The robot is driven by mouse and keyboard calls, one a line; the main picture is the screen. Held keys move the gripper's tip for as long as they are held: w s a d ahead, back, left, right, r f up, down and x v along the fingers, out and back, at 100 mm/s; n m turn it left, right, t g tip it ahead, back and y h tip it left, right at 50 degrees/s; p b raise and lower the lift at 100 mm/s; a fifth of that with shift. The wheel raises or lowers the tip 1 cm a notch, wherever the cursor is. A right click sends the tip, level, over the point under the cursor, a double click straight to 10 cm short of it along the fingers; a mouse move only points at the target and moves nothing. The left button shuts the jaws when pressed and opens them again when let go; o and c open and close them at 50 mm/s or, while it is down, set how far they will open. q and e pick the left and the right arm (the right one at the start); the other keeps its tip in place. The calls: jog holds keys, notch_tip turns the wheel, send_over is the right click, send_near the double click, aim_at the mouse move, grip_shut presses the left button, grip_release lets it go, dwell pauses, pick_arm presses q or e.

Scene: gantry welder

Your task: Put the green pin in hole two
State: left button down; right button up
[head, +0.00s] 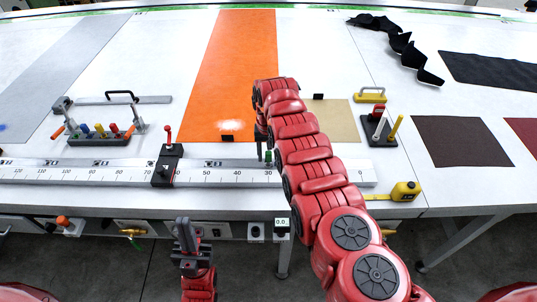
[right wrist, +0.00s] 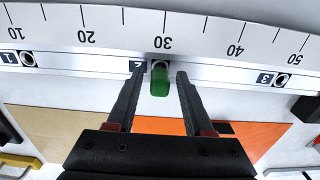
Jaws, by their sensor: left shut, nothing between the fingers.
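The green pin (right wrist: 160,82) shows between the two fingers of my right gripper (right wrist: 159,76) in the right wrist view, with a gap on each side. Its far end meets the dark ring of hole two (right wrist: 160,64), beside the label 2 on the rail; how deep it sits cannot be told. In the head view the green pin (head: 268,156) is a small green spot on the rail under my right gripper (head: 264,150), which is open. My left gripper (head: 184,232) is shut and empty, in front of the table edge.
The ruler rail (head: 110,172) runs along the front of the table, with a black clamp (head: 167,165) on it. A rack (head: 98,141) of several coloured pins stands at left. A yellow tape measure (head: 405,191) and a black block (head: 379,130) are at right.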

jog(key=shift+o, duration=0.4)
jog(key=shift+r, duration=0.2)
notch_tip(320, 180, up, 11)
jog(key=b, duration=0.3)
jog(key=shift+f, duration=0.2)
notch_tip(320, 180, up, 6)
jog(key=p, duration=0.4)
jog(key=shift+r, duration=0.25)
jog(key=shift+s, duration=0.1)
